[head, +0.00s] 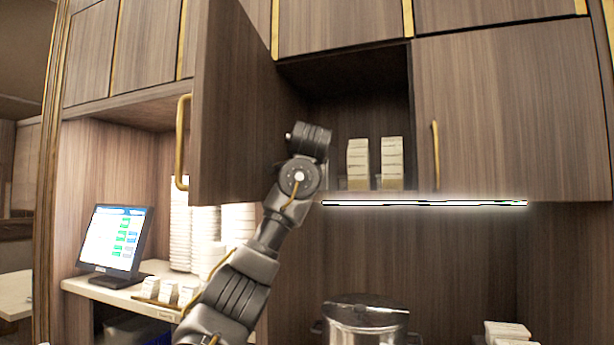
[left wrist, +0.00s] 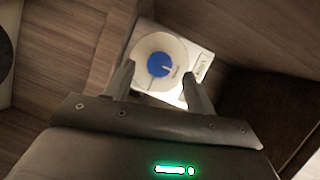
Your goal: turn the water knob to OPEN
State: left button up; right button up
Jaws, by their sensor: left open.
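The water knob (left wrist: 159,65) shows in the left wrist view as a round blue dial with a light pointer line. It sits on a pale disc on a white plate (left wrist: 183,40) with a small marking at its right, too small to read. My left gripper (left wrist: 161,88) is open, its two fingers apart on either side of the disc's near part; I cannot tell whether they touch it. In the head view my left arm rises to the open cabinet (head: 345,80), and its fingers and the knob are hidden there. My right gripper is not in view.
An open cabinet door (head: 235,100) stands just left of my arm. White boxes (head: 392,162) stand on the cabinet shelf, above a lit strip (head: 425,203). Below are a monitor (head: 113,240), stacked white containers (head: 181,225) and a metal pot (head: 365,318).

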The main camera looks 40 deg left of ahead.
pick_arm(q)
jog(key=b+v, duration=0.3)
jog(key=v, duration=0.4)
jog(key=shift+s+d, duration=0.25)
jog(key=shift+s, duration=0.05)
